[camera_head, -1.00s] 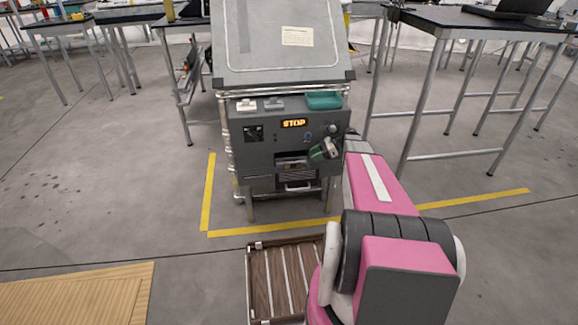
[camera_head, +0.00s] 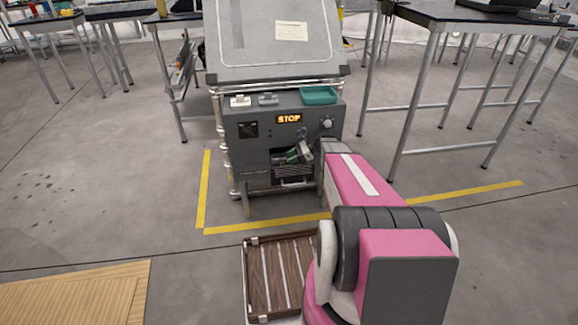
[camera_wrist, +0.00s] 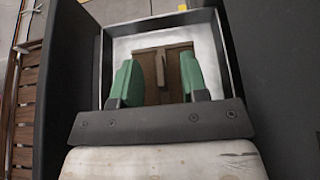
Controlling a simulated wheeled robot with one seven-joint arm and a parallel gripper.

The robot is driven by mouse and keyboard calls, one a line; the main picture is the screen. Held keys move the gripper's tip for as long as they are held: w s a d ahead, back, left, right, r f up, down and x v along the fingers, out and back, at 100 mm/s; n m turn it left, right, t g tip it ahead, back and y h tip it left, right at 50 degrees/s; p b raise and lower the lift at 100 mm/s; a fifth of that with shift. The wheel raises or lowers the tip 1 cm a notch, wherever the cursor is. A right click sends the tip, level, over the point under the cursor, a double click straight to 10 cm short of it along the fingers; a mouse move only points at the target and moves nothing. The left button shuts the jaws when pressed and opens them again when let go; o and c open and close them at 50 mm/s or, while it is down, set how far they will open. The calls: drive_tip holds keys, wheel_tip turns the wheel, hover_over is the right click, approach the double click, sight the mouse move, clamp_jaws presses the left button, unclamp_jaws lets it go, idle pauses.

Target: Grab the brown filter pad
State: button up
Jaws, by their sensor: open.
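The brown filter pad (camera_wrist: 160,68) shows in the wrist view inside a pale, square-walled slot, with a narrow raised tab at its middle. My gripper (camera_wrist: 160,82) is open, its two green fingers on either side of the tab, with clear space between finger and tab. I cannot tell how far the fingertips are above the pad. In the head view my gripper (camera_head: 298,153) is at the opening in the front of the grey machine (camera_head: 258,140). The pad cannot be made out there.
The machine's display reads STOP. A teal tray (camera_head: 319,95) and small boxes (camera_head: 254,100) sit on its upper ledge. A slatted brown wooden tray (camera_head: 270,275) lies in front, left of my arm. Tall tables (camera_head: 455,20) stand to the right; yellow tape marks the floor.

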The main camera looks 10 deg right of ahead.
drive_tip(key=shift+a+f, duration=0.25)
drive_tip(key=shift+a, duration=0.35)
drive_tip(key=shift+c, duration=0.3)
clamp_jaws()
